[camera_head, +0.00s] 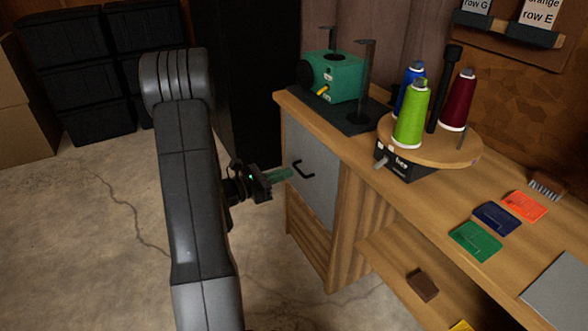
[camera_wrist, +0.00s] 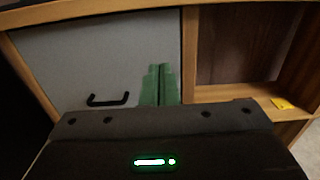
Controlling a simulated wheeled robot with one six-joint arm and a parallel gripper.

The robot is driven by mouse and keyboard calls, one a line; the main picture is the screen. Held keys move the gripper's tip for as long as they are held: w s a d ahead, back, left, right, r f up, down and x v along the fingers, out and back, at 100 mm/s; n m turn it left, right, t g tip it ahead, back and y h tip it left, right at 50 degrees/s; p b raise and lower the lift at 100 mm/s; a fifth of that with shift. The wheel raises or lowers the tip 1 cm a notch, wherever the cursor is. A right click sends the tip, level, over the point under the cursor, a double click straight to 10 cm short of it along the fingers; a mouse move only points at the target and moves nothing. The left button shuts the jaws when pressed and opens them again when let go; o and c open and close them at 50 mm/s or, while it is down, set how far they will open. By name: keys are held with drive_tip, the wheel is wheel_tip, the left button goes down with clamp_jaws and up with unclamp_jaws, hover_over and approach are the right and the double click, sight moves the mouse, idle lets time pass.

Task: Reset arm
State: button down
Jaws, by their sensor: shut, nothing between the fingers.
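My gripper (camera_head: 280,174) shows in the head view with green fingers, shut and empty, in front of the grey cabinet door. In the wrist view the green fingers of my gripper (camera_wrist: 160,84) are side by side and together. The grey cabinet door (camera_head: 312,190) is closed and has a black handle (camera_head: 302,170) just right of the fingertips. In the wrist view the door (camera_wrist: 100,60) and its handle (camera_wrist: 108,100) lie left of the fingers. I cannot tell whether the fingers touch anything.
The wooden bench (camera_head: 420,195) bears a green machine (camera_head: 335,78) and a round turntable (camera_head: 440,145) with blue, green and dark red thread spools. Several coloured cards lie on the bench. A brown block (camera_head: 422,285) is on the lower shelf. Black bins (camera_head: 70,50) are stacked back left. Concrete floor is open at left.

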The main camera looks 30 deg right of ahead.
sight(332, 158)
drive_tip(key=shift+a, duration=0.3)
drive_tip(key=shift+d, duration=0.1)
drive_tip(key=d, duration=0.7)
drive_tip(key=d+b, duration=0.1)
drive_tip(key=d, duration=0.5)
drive_tip(key=shift+w+d, duration=0.2)
drive_tip(key=shift+d, duration=0.15)
drive_tip(key=shift+a, duration=0.15)
